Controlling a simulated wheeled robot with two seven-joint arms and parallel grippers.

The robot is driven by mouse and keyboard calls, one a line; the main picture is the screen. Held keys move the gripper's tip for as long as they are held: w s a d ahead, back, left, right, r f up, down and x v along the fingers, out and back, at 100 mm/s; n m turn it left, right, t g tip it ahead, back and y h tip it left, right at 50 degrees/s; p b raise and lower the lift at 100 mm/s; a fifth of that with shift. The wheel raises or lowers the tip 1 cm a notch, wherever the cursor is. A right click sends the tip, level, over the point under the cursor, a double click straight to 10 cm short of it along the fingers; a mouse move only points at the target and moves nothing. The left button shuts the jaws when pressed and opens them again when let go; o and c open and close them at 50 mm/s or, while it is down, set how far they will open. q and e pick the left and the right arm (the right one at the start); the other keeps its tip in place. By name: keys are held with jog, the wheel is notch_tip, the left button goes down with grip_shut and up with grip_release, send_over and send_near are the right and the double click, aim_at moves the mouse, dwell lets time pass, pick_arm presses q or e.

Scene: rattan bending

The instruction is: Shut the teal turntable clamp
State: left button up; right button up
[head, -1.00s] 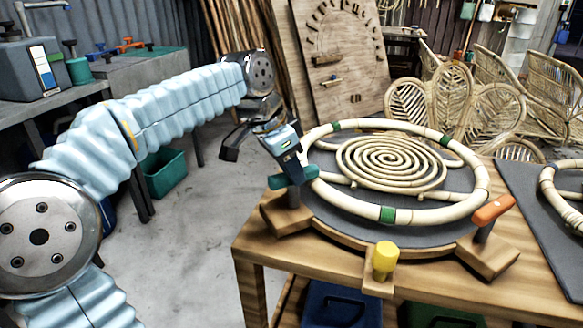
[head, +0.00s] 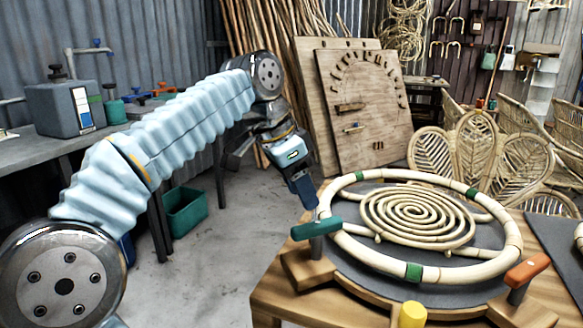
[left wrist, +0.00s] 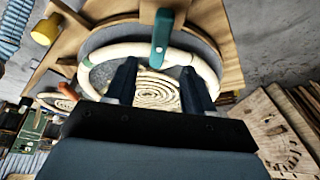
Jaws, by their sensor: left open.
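The teal turntable clamp (head: 316,228) is a bar handle on a dark post at the left edge of the round turntable (head: 350,272). Its inner end overlaps the rattan ring (head: 470,270) in the picture; I cannot tell if it presses on it. My left gripper (head: 310,203) is open and empty, pointing down just behind the teal handle. In the left wrist view, the teal handle (left wrist: 161,38) shows ahead of the open fingers (left wrist: 159,68), its near end in line with the gap between them. Contact is not visible. My right gripper is not in view.
An orange-handled clamp (head: 526,270) stands at the turntable's right and a yellow knob (head: 411,315) at its front. A rattan spiral (head: 418,215) lies inside the ring. A wooden board (head: 370,110) leans behind. Floor to the left is open, with a green bin (head: 185,212).

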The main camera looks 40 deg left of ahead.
pick_arm(q)
jog(key=v, duration=0.5)
jog(key=shift+r, duration=0.2)
